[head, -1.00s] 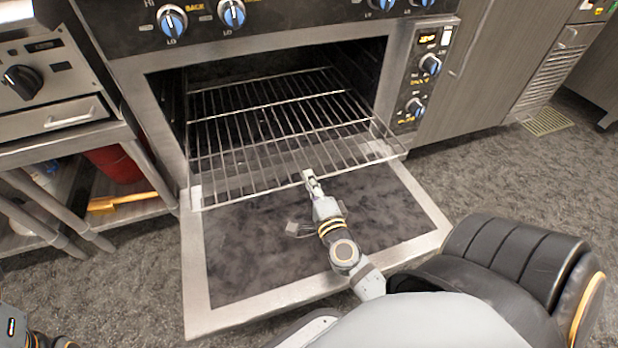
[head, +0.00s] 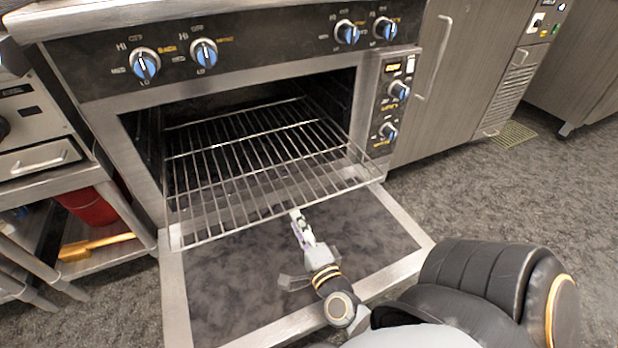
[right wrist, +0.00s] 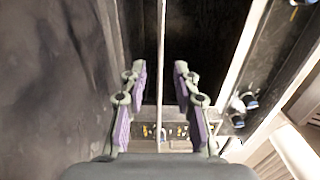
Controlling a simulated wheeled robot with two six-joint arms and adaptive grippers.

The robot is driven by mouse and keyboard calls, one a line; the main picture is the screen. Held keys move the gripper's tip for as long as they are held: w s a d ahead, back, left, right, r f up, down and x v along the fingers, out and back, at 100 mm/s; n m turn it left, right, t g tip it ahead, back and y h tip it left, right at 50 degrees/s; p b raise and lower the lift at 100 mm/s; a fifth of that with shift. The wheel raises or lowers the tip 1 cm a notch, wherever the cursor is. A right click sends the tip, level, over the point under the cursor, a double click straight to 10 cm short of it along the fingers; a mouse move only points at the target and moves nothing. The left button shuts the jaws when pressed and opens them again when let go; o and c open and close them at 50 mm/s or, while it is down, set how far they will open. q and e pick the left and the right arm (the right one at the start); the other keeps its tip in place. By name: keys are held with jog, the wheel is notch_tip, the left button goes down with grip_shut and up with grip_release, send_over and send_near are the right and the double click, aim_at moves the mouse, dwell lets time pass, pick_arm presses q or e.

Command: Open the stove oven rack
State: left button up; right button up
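The stove oven (head: 114,109) stands ahead with its door (head: 350,226) folded down flat. A wire rack (head: 255,160) sits in the oven, its front part out past the opening and over the door. My right gripper (head: 297,217) is at the middle of the rack's front bar, above the door. In the right wrist view its two fingers (right wrist: 160,90) are apart. A thin bar of the rack (right wrist: 160,60) runs between them, with gaps on both sides. Whether a finger touches the bar cannot be told. My left gripper is not in view.
Blue knobs (head: 144,65) line the stove's front panel, with more on the right panel (head: 389,131). A steel shelf unit (head: 105,258) holding a red container (head: 88,206) stands close on the left. Grey floor (head: 460,200) is clear on the right.

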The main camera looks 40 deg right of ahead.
jog(key=v, duration=0.7)
jog(key=shift+s, duration=0.1)
dwell(0.5)
